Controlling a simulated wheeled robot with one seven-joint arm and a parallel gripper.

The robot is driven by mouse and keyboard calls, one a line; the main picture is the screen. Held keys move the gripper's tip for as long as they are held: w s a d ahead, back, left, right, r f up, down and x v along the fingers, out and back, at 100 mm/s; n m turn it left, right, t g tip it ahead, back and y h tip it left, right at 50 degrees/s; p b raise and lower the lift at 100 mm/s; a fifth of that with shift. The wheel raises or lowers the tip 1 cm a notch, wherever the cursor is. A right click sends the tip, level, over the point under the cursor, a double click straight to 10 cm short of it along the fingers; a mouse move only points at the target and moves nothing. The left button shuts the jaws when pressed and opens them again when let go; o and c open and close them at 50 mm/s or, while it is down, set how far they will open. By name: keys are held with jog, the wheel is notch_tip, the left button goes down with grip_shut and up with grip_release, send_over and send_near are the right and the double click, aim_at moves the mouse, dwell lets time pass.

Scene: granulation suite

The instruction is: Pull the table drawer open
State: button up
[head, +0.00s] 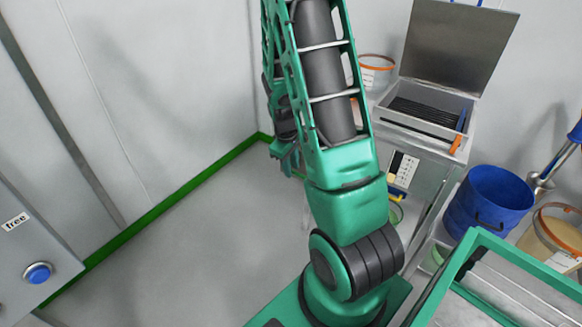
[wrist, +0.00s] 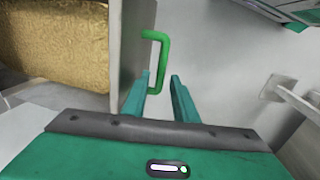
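A green bar handle (wrist: 163,62) stands out from a pale grey panel (wrist: 129,40), seen steeply from the side in the wrist view; I take this panel for the drawer front. My gripper (wrist: 160,80) is open, with two teal fingers. In the picture, the lower part of the handle lies between the fingers, with a gap to the right finger. I cannot tell whether the left finger touches it.
A gold, grainy surface (wrist: 55,45) lies left of the panel. The head view shows a blue bucket (head: 488,200), an open-lidded metal box (head: 430,110) and a green-framed tray (head: 450,275) at right. A grey panel with a blue button (head: 38,272) stands at left. Floor between is clear.

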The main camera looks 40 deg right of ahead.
jog(key=shift+s, duration=0.2)
notch_tip(320, 180, up, 10)
jog(key=a, duration=0.2)
jog(key=shift+r, duration=0.25)
jog(key=shift+s, duration=0.15)
dwell(0.6)
jog(key=s+a+r+m, duration=0.3)
jog(key=s, duration=0.4)
jog(key=s+a+r+m+y, duration=0.1)
jog(key=s+a+r+m, duration=0.2)
jog(key=s, duration=0.5)
jog(key=s+a+r+m+y, duration=0.1)
jog(key=s+a+r+m, duration=0.1)
jog(key=s+a+r, duration=0.2)
jog(key=s+r, duration=0.1)
jog(key=s, duration=0.2)
jog(key=shift+s+a+r+m+g, duration=0.15)
jog(key=shift+s+a+m+g, duration=0.15)
jog(key=shift+m, duration=0.1)
